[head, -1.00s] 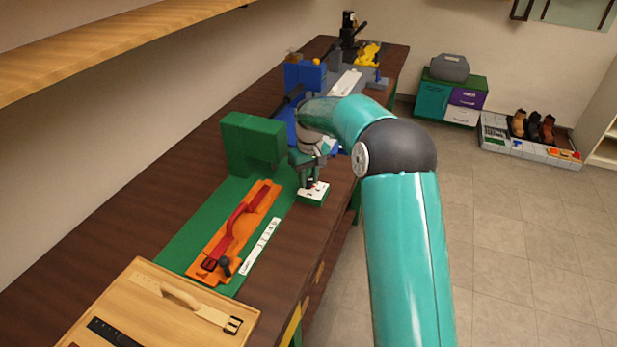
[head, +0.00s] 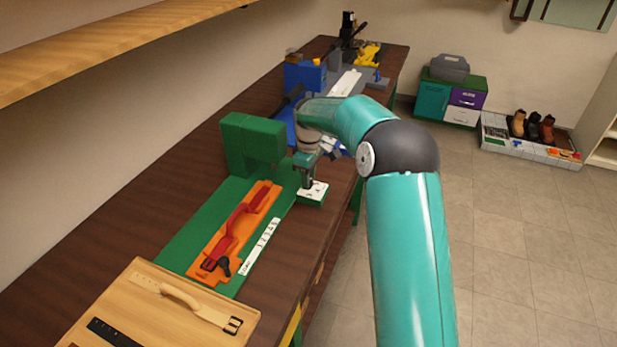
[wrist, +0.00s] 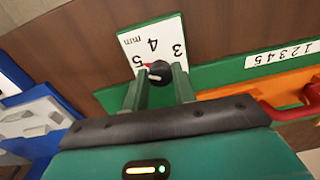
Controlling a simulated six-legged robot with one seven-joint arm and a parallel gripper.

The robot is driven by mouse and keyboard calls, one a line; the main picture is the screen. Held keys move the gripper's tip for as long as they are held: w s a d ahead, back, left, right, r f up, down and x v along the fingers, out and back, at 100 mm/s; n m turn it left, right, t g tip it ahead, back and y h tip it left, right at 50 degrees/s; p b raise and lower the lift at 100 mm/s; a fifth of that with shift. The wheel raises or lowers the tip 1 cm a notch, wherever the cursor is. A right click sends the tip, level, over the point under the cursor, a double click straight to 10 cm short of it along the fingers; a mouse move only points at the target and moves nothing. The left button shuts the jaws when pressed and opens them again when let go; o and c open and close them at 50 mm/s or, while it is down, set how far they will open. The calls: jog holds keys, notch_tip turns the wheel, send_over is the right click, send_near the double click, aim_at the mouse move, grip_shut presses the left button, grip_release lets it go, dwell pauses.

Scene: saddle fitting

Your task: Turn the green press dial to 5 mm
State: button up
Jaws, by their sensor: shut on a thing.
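The green press (head: 252,145) stands on the bench, with its green dial box (head: 311,197) at the front right. The wrist view shows the white scale plate (wrist: 150,42), marked mm with 3, 4 and 5. A black dial knob (wrist: 160,71) sits on it, and its red pointer (wrist: 144,66) points at or very near the 5. My gripper (wrist: 158,84) is shut on the knob, with one green finger on each side. In the head view my gripper (head: 307,178) is over the dial box and hides the knob.
A wooden board (head: 140,325) with straps lies nearer. Blue equipment (head: 300,78) stands behind my arm. A wooden shelf (head: 110,40) hangs at upper left.

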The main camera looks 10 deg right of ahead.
dwell(0.3)
jog(key=o, duration=1)
notch_tip(320, 180, up, 14)
jog(key=shift+w+d, duration=0.15)
jog(key=s+r+m+t, duration=0.1)
jog(key=s+r+m, duration=0.15)
jog(key=s, duration=0.45)
jog(key=s+a+r+m+t+h, duration=0.1)
jog(key=s+r, duration=0.3)
jog(key=s, duration=0.2)
jog(key=s+r+m+t, duration=0.1)
jog(key=s+r+m, duration=0.1)
jog(key=s+r, duration=0.35)
jog(key=s+f+m+t, duration=0.1)
jog(key=s+f, duration=0.3)
jog(key=s, duration=0.6)
jog(key=s+d+f+m+t, duration=0.1)
jog(key=s+f+m, duration=0.3)
jog(key=s, duration=0.6)
jog(key=shift+s+d+f+t+y, duration=0.15)
jog(key=shift+s+t+y, duration=0.15)
jog(key=shift+t+y, duration=0.15)
